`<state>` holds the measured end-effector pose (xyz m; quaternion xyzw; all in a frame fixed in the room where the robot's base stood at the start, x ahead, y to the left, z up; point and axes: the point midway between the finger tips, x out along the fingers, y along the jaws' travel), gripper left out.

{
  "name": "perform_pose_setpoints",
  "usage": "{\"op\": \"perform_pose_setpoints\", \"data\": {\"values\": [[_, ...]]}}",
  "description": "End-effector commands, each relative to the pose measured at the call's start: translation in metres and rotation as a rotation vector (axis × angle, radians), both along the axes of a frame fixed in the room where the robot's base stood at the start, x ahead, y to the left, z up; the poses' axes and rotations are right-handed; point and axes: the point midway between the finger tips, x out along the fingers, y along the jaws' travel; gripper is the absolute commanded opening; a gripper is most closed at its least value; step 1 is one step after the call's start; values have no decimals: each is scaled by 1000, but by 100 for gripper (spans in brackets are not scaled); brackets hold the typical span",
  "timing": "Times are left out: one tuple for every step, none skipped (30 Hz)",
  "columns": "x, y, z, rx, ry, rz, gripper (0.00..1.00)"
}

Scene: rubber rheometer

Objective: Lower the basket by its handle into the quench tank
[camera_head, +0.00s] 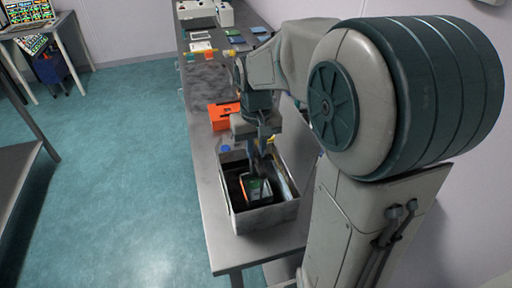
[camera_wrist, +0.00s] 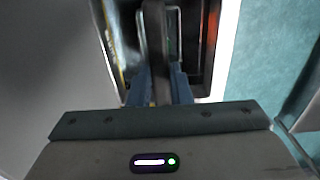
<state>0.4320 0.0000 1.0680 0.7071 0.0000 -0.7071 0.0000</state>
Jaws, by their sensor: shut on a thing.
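The quench tank (camera_head: 265,217) is an open grey box near the front end of the bench. My gripper (camera_head: 261,158) points down over the tank's opening. In the wrist view my gripper (camera_wrist: 160,95) is shut on the dark upright handle (camera_wrist: 153,40) of the basket. The basket (camera_head: 255,188) shows inside the tank's walls as a dark frame with a green and orange edge. My gripper hides part of the handle and the tank's back side. I cannot tell whether the basket touches the tank floor.
An orange box (camera_head: 223,116) stands on the bench just behind the tank, with a small blue round thing (camera_head: 225,148) between them. The long grey bench (camera_head: 205,165) carries several small items farther back. The wall is close on the right. Open floor (camera_head: 125,150) lies to the left.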

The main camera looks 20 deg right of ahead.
Motion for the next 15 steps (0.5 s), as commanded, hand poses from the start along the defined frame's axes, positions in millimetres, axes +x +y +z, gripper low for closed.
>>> {"op": "perform_pose_setpoints", "data": {"values": [[0,0,-1,0,-1,0,0],[0,0,-1,0,-1,0,0],[0,0,-2,0,-1,0,0],[0,0,-2,0,-1,0,0],[0,0,-2,0,-1,0,0],[0,0,-3,0,-1,0,0],[0,0,-3,0,-1,0,0],[0,0,-3,0,-1,0,0],[0,0,-4,0,-1,0,0],[0,0,-4,0,-1,0,0],[0,0,-5,0,-1,0,0],[0,0,-5,0,-1,0,0],[0,0,-5,0,-1,0,0],[0,0,-6,0,-1,0,0],[0,0,-6,0,-1,0,0]]}}
